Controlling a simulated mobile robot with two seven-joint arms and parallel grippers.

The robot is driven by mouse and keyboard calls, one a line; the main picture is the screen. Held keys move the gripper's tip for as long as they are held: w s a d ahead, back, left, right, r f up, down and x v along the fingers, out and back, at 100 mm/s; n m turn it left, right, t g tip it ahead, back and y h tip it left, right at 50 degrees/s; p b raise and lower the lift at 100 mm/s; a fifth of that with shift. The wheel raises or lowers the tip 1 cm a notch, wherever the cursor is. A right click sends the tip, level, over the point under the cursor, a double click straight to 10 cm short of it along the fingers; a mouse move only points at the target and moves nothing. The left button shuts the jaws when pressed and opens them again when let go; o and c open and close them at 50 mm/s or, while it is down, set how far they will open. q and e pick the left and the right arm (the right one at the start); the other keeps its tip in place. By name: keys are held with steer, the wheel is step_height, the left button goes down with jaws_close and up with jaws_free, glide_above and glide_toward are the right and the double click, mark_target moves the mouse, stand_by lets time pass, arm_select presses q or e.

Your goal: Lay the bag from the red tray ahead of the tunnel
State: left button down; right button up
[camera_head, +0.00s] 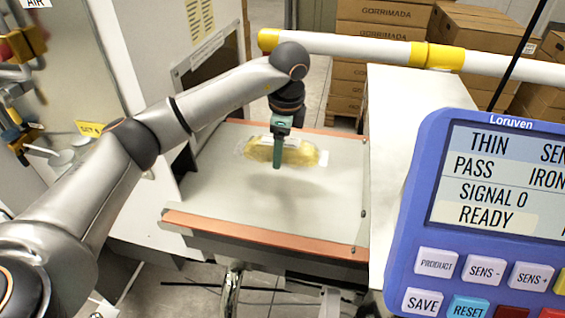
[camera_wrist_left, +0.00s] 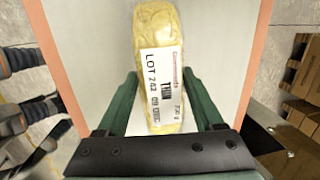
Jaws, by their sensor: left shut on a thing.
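A yellow bag (camera_head: 305,154) with white ends is over the pale belt (camera_head: 220,195) between two orange side rails. The left wrist view shows the bag (camera_wrist_left: 157,30) lengthwise between the green fingers, its white label reading LOT 242 and THIN. My left gripper (camera_head: 277,160) points down and is shut on the bag. A soft shadow on the belt suggests the bag is a little above it, but the gap is hard to judge. A white housing (camera_head: 405,95) at the belt's right end may be the tunnel; its mouth is hidden. The red tray and my right gripper are not in view.
A blue control panel (camera_head: 430,240) reading THIN, PASS, SIGNAL 0 and READY fills the right front. A white and yellow pipe (camera_head: 350,46) crosses behind the belt. Cardboard boxes (camera_head: 385,50) are stacked behind. The belt around the bag is clear.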

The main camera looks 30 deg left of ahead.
mark_target(281, 176)
arm_select(q)
steer(key=shift+f, duration=2.6)
jaws_free()
steer(key=shift+r, duration=0.1)
steer(key=r, duration=0.4)
steer(key=d+r, duration=0.1)
steer(key=r, duration=0.3)
steer(key=s+r, duration=0.1)
steer(key=r, duration=0.3)
steer(key=shift+d, duration=0.35)
